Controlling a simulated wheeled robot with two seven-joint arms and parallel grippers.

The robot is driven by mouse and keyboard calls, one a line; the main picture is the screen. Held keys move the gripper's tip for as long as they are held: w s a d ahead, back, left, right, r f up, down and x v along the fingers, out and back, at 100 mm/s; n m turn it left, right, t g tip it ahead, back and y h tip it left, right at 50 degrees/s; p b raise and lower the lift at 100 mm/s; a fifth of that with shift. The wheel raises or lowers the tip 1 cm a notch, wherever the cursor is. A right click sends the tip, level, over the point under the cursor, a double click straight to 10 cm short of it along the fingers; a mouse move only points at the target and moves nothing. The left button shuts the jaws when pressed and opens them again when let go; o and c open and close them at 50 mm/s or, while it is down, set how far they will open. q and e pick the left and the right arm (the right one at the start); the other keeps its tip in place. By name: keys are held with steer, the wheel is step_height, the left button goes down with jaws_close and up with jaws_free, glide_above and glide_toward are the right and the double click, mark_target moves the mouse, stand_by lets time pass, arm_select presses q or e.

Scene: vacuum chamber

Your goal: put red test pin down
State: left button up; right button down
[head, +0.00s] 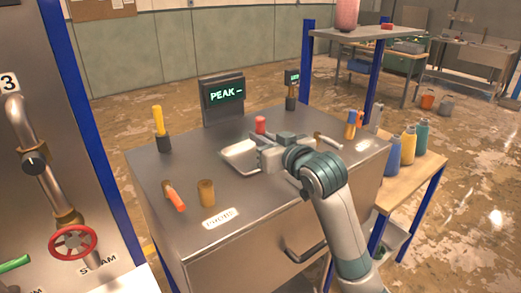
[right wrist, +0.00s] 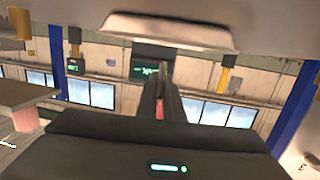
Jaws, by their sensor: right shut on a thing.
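The red test pin (head: 260,125) shows as a short red cylinder just beyond my right gripper (head: 264,137), above the metal bench top (head: 185,150). My right gripper is shut on it, with its fingers hiding the lower part. In the right wrist view a bit of the red pin (right wrist: 164,110) shows between the dark fingers (right wrist: 162,90). That view is upside down. A pale shallow tray (head: 238,157) lies on the bench beside the gripper, and its rim shows in the right wrist view (right wrist: 170,32). I cannot tell whether the pin touches anything below. My left gripper is not in view.
A PEAK display (head: 223,97) stands at the back of the bench. A yellow-handled tool (head: 158,120) and a small meter (head: 292,80) stand on either side. A brown cylinder (head: 206,192) and an orange-handled tool (head: 174,198) are at the front left.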

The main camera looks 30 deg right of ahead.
steer(key=shift+f+p, duration=0.45)
steer(key=shift+f, duration=1.5)
steer(key=shift+f, duration=0.15)
steer(key=c, duration=1.9)
jaws_free()
steer(key=shift+s, duration=0.1)
steer(key=s, duration=0.1)
steer(key=s+b, duration=0.1)
steer(key=s, duration=0.1)
steer(key=s+r, duration=0.1)
steer(key=s, duration=0.1)
steer(key=shift+s, duration=0.15)
steer(key=s+p, duration=0.2)
steer(key=p, duration=0.2)
steer(key=s+r+p, duration=0.1)
steer(key=p, duration=0.3)
steer(key=shift+s+d, duration=0.1)
steer(key=shift+s, duration=0.3)
steer(key=shift+s+p, duration=1.3)
steer(key=shift+p, duration=0.05)
